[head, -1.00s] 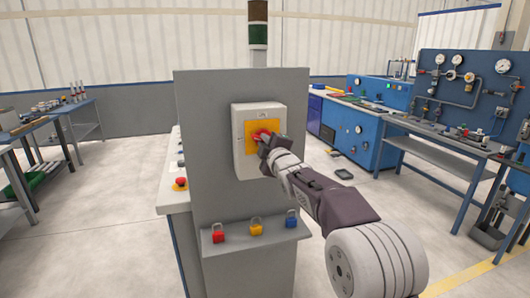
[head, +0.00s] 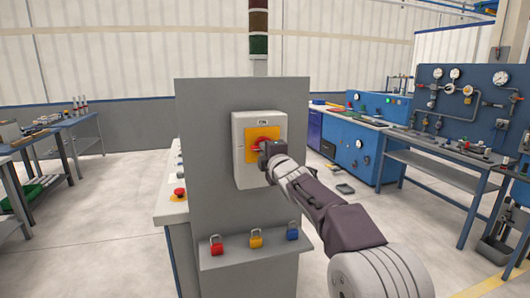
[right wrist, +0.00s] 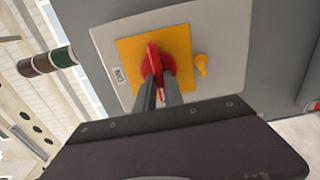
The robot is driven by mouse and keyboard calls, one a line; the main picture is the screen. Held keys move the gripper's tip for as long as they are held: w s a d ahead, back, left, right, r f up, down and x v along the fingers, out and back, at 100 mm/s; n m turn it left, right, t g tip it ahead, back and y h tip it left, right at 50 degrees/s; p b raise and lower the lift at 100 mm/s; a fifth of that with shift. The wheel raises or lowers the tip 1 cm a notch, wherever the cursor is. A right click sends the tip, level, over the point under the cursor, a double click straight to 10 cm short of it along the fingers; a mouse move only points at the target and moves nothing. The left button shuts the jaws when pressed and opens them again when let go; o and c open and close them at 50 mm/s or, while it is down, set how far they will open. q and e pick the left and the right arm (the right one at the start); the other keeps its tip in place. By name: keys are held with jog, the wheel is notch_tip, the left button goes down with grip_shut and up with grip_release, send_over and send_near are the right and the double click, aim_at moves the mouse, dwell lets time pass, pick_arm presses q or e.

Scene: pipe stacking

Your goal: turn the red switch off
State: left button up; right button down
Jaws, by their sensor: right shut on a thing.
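The red switch (head: 256,145) is a rotary handle on a yellow plate (head: 262,132) on a pale switch box (head: 241,179), fixed to a grey panel. An "ON" mark shows at the plate's edge. In the right wrist view, the red switch (right wrist: 153,60) has its raised grip between the dark fingers of my right gripper (right wrist: 160,90), which are shut on it. My right gripper also shows in the head view (head: 266,152), at the box front, hiding part of the switch. My left gripper is not in view.
A shelf (head: 255,258) below the box holds a red padlock (head: 216,245), a yellow padlock (head: 256,239) and a blue padlock (head: 293,231). A red push button (head: 179,193) sits on the console at left. A signal tower (head: 258,30) rises behind the panel.

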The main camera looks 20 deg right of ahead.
jog(key=shift+f, duration=0.15)
jog(key=c, duration=1.5)
grip_release()
jog(key=shift+o, duration=0.2)
jog(key=s+b, duration=0.1)
jog(key=s, duration=0.8)
jog(key=shift+b, duration=0.4)
jog(key=shift+d, duration=0.1)
